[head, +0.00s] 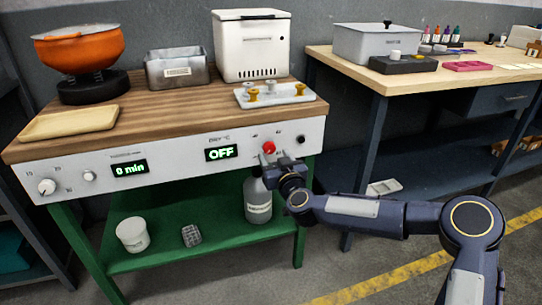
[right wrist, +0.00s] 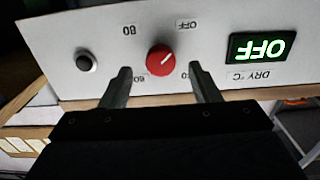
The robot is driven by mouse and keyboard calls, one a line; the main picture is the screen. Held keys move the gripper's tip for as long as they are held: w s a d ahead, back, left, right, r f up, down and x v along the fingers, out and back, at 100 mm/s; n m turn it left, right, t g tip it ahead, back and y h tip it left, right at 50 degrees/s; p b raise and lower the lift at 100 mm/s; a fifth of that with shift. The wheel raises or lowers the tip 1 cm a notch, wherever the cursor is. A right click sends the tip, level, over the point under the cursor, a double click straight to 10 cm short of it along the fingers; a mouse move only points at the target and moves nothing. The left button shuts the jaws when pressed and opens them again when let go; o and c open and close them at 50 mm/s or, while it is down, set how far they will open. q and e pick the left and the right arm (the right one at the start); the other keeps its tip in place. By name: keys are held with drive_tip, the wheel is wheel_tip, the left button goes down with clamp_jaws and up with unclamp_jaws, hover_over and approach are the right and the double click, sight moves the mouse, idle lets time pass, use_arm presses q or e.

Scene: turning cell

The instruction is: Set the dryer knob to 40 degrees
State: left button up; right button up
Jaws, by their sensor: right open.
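The red dryer knob (head: 268,147) is on the white front panel, to the right of the "DRY °C" display (head: 221,153), which reads OFF in green. In the right wrist view, turned upside down, the knob (right wrist: 160,59) has OFF, 80 and 60 marks around it; another mark is partly hidden by a finger. I cannot clearly read the knob's pointer. My right gripper (right wrist: 160,70) is open, with its fingertips on either side of the knob and gaps showing between them. In the head view the right gripper (head: 277,160) is just below the knob. My left gripper is out of view.
A black button (head: 301,139) is right of the knob. A white knob (head: 47,187) and a "0 min" display (head: 129,168) are at the panel's left. A bottle (head: 258,200) stands on the green shelf below. A tray with yellow-handled items (head: 275,96) is above.

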sight(270, 150)
drive_tip(key=shift+x, duration=1.9)
drive_tip(key=c, duration=1)
